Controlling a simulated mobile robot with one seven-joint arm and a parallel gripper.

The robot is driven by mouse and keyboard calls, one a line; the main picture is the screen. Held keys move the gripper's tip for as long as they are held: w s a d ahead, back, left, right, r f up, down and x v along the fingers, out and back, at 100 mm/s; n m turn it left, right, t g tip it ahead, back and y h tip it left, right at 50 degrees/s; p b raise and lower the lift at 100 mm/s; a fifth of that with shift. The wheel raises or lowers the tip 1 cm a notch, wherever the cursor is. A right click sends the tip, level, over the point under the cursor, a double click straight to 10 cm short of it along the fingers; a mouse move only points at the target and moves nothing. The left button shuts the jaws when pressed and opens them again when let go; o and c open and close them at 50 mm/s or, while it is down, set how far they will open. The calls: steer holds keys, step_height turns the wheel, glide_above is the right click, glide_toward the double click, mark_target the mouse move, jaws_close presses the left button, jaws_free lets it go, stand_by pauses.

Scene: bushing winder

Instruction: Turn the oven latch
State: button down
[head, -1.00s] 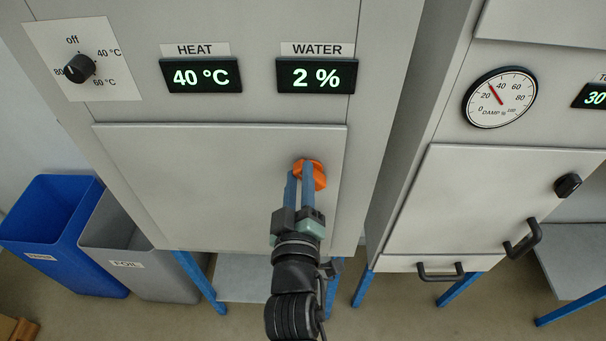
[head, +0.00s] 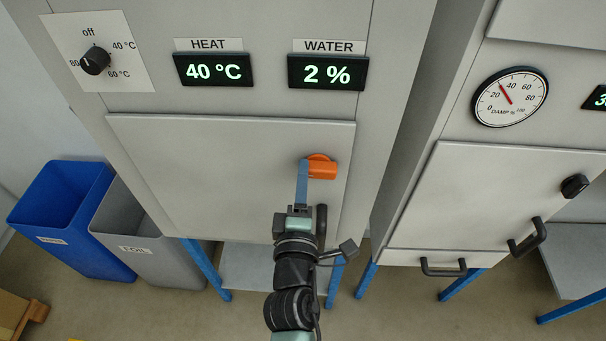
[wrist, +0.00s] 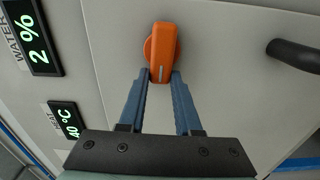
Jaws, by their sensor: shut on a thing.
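The orange oven latch (head: 323,169) is near the right edge of the left oven's closed door (head: 190,170). Its grip lies about level across the door in the head view. In the wrist view the latch (wrist: 164,45) stands out between my fingertips. My gripper (head: 304,166) has its blue fingers on both sides of the grip's near end. It is shut on the latch, and the fingers (wrist: 161,77) also show in the wrist view. In the head view one finger hides the other and the latch's left end.
A dark door handle (head: 321,222) is beside my wrist, below the latch. Above the door are the HEAT display (head: 213,69), WATER display (head: 328,72) and a black knob (head: 95,61). A second cabinet (head: 480,200) stands right, bins (head: 70,215) left.

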steer(key=shift+f+n, duration=0.1)
steer(key=shift+n, duration=0.2)
stand_by(0.4)
steer(key=c, duration=0.6)
jaws_free()
steer(key=shift+s, duration=0.1)
steer(key=s+b, duration=0.5)
steer(key=s, duration=0.8)
steer(key=shift+w, duration=0.15)
